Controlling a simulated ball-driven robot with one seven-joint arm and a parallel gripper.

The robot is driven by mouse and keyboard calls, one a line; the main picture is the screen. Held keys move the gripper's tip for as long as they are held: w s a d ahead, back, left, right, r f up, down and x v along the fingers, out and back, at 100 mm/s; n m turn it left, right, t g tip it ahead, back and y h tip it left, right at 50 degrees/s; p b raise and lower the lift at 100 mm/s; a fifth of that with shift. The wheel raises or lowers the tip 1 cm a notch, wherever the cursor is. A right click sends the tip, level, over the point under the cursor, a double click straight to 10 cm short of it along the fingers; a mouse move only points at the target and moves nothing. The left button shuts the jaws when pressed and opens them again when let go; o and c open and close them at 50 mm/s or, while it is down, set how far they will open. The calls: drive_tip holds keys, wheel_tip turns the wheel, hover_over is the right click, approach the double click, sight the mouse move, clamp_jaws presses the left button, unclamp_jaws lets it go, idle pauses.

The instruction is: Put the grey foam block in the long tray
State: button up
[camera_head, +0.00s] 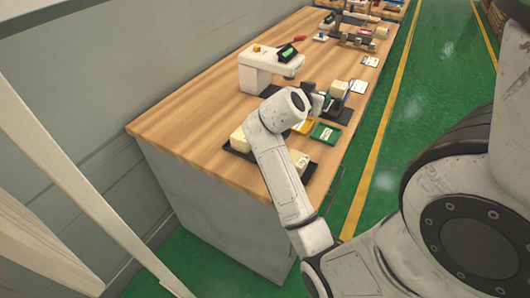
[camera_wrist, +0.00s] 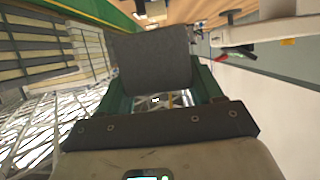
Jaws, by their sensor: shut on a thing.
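My gripper (camera_wrist: 157,82) shows in the wrist view with its dark green fingers on either side of the grey foam block (camera_wrist: 152,58). The block is dark grey and roughly square, and sits between the fingers. In the head view my gripper (camera_head: 318,101) is above the wooden table, beyond the end of my white arm; the block cannot be made out clearly there. A dark tray or mat (camera_head: 310,170) with cream blocks lies at the near end of the table, partly hidden by my arm. I cannot tell for sure whether it is the long tray.
A white machine with a green display (camera_head: 262,68) stands on the wooden table (camera_head: 190,110). A green tray (camera_head: 325,133) and a cream block (camera_head: 339,88) are near my gripper. The near left tabletop is bare. Green floor with a yellow line runs along the right.

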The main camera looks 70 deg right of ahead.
drive_tip(key=w+a+f, duration=0.4)
drive_tip(key=w+a+f+p, duration=0.1)
drive_tip(key=w+a+f, duration=0.3)
drive_tip(key=w, duration=0.1)
drive_tip(key=shift+a+f, duration=0.2)
drive_tip(key=shift+a, duration=0.1)
drive_tip(key=shift+w+a+f, duration=0.25)
drive_tip(key=shift+w+f, duration=0.05)
drive_tip(key=shift+f, duration=0.15)
drive_tip(key=shift+w+a+f, duration=0.15)
drive_tip(key=shift+f, duration=1.65)
drive_tip(key=shift+f, duration=0.15)
drive_tip(key=o, duration=1)
drive_tip(key=shift+o, duration=0.2)
